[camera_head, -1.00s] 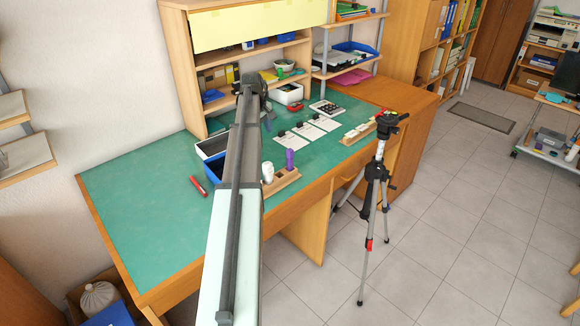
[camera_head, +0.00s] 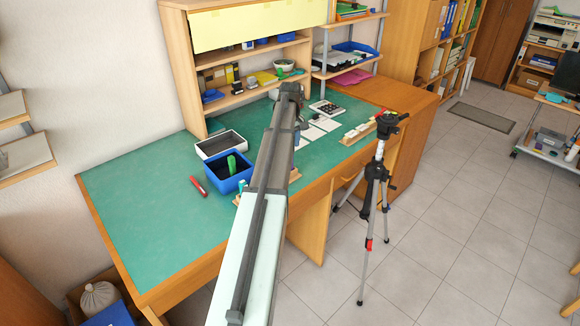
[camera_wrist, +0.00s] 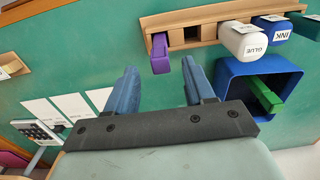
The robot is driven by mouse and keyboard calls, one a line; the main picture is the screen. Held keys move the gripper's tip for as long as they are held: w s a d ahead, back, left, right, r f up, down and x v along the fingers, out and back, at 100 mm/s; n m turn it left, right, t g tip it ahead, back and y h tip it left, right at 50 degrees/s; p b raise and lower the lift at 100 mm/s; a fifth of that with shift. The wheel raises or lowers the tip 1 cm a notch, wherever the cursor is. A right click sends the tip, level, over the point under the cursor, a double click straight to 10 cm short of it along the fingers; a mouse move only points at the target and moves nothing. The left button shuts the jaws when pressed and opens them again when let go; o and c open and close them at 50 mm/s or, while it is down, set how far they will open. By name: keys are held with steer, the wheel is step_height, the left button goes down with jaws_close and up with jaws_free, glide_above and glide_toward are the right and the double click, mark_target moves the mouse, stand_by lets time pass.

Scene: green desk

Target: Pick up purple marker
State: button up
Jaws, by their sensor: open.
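The purple marker (camera_wrist: 160,55) stands in a slot of a wooden rack (camera_wrist: 190,22) in the wrist view. My gripper (camera_wrist: 159,68) is open and empty, with its two blue fingers apart. In the picture, the marker shows between and just beyond the fingertips; I cannot tell the height gap, and no contact is visible. In the head view the marker is hidden behind my arm.
The rack also holds a white glue bottle (camera_wrist: 246,40) and a blue ink bottle (camera_wrist: 272,28). A blue bin (camera_head: 230,184) holds a green object (camera_head: 231,164). A white-rimmed tray (camera_head: 219,145) and a red marker (camera_head: 197,186) lie nearby. The desk's left side is clear.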

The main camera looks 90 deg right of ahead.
steer(key=shift+s+a+f, duration=0.1)
steer(key=shift+a+f, duration=0.05)
steer(key=shift+f, duration=2.95)
steer(key=shift+c, duration=0.5)
jaws_close()
